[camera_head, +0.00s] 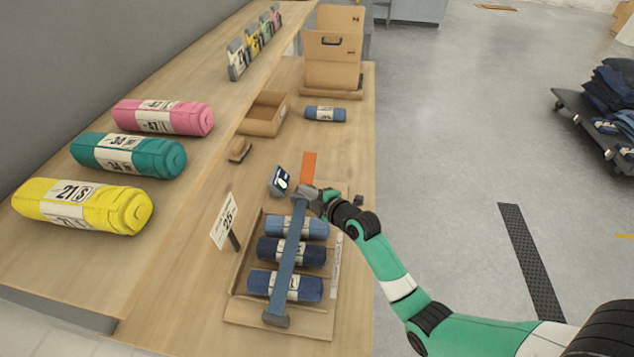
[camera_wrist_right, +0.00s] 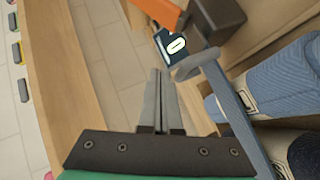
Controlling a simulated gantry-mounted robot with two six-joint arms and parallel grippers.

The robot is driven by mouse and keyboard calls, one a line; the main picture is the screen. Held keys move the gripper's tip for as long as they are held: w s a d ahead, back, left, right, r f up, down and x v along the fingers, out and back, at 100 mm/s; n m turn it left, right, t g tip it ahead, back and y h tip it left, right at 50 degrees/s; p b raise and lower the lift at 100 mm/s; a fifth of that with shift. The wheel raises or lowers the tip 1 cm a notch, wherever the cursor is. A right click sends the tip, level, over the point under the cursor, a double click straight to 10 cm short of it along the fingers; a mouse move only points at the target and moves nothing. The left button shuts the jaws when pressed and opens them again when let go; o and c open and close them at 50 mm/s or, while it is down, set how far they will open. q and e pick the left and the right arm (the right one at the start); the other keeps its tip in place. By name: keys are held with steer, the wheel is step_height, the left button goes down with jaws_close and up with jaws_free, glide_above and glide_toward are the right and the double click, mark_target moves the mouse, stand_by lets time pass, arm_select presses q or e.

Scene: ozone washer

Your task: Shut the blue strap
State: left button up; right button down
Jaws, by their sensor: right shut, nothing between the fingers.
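The blue strap (camera_head: 287,262) runs lengthwise over several rolled blue garments in a cardboard tray (camera_head: 241,283). Its near end has a grey block (camera_head: 276,320); its far end lies by my right gripper (camera_head: 309,193). In the right wrist view the strap (camera_wrist_right: 236,110) passes to the right of my gripper (camera_wrist_right: 158,73), with a grey end piece (camera_wrist_right: 194,63) beside a small display (camera_wrist_right: 172,46). My right fingers are together and empty, beside the strap's far end. I cannot tell whether the strap end is latched. My left gripper is not in view.
The display device (camera_head: 279,181) stands just left of the strap's far end, with an orange piece (camera_head: 309,167) behind. A paper sign (camera_head: 225,221) stands left of the tray. Yellow (camera_head: 80,205), teal and pink rolls lie on the raised shelf. An open cardboard box (camera_head: 262,113) is farther back.

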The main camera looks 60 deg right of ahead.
steer(key=s+r+p, duration=0.4)
steer(key=s+r, duration=0.3)
steer(key=r, duration=0.3)
steer(key=shift+s+d, duration=0.2)
steer(key=shift+d, duration=0.15)
steer(key=shift+w, duration=0.1)
